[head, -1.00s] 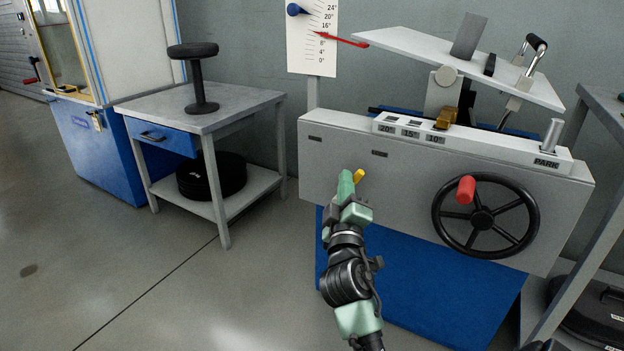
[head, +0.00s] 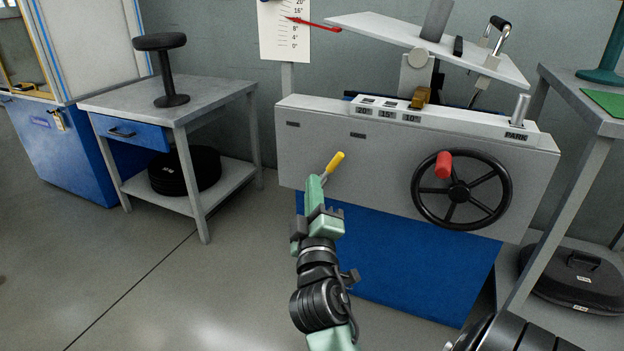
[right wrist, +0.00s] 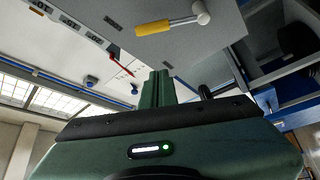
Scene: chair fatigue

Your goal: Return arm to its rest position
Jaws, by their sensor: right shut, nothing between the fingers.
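My right gripper (head: 315,186), green with a dark wrist, is in front of the left part of the grey machine's front panel (head: 310,147). Its fingers are shut and empty, pointing up. They are just below and left of a lever with a yellow grip (head: 334,163), which tilts up to the right. In the right wrist view the shut fingers (right wrist: 158,88) show at the middle. My left gripper is not in view.
A black handwheel (head: 461,190) with a red knob is on the panel's right. A tilted white plate (head: 430,45) sits above the machine. A grey table (head: 175,105) with a black stool-like piece stands left, another grey table (head: 600,120) right. Floor at lower left is clear.

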